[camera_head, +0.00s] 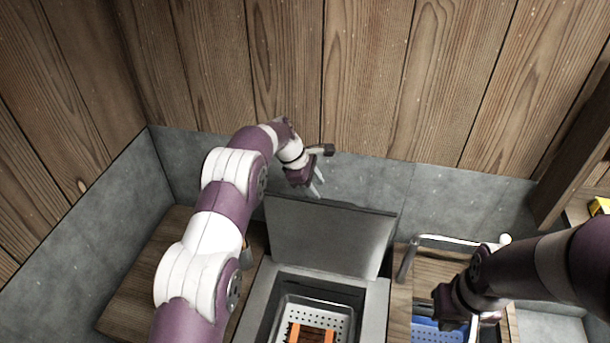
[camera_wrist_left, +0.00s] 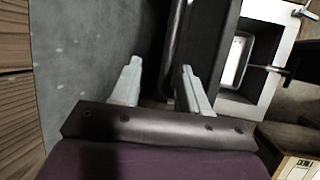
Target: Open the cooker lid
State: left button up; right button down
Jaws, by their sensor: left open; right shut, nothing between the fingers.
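The cooker (camera_head: 257,303) is a grey box with its top open. Its flat grey lid (camera_head: 330,238) stands raised at the back, tilted near upright. My left gripper (camera_head: 318,188) is open and empty just above and behind the lid's top edge. In the left wrist view the open fingers (camera_wrist_left: 158,85) show, with the dark lid (camera_wrist_left: 210,40) running past the right finger; I cannot tell whether they touch. My right gripper (camera_head: 450,305) is low at the right, by the sink, away from the lid; its fingertips are hard to make out.
A perforated metal basket (camera_head: 342,315) with orange parts sits inside the cooker. Right of it are a metal faucet (camera_head: 405,262) and a blue basket (camera_head: 425,330). A grey wall (camera_head: 455,200) stands close behind the lid.

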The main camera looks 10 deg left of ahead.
pick_arm(q)
jog(key=s+p+v, duration=0.1)
jog(key=p+v, duration=0.1)
jog(key=v, duration=0.6)
jog(key=shift+s+d+r, duration=0.15)
jog(key=shift+r, duration=0.2)
pick_arm(e)
jog(key=r, duration=0.3)
jog(key=shift+s+r, duration=0.1)
jog(key=shift+s, duration=0.3)
pick_arm(q)
jog(key=shift+s+r, duration=0.1)
jog(key=shift+s, duration=0.05)
pick_arm(e)
jog(key=shift+s, duration=0.2)
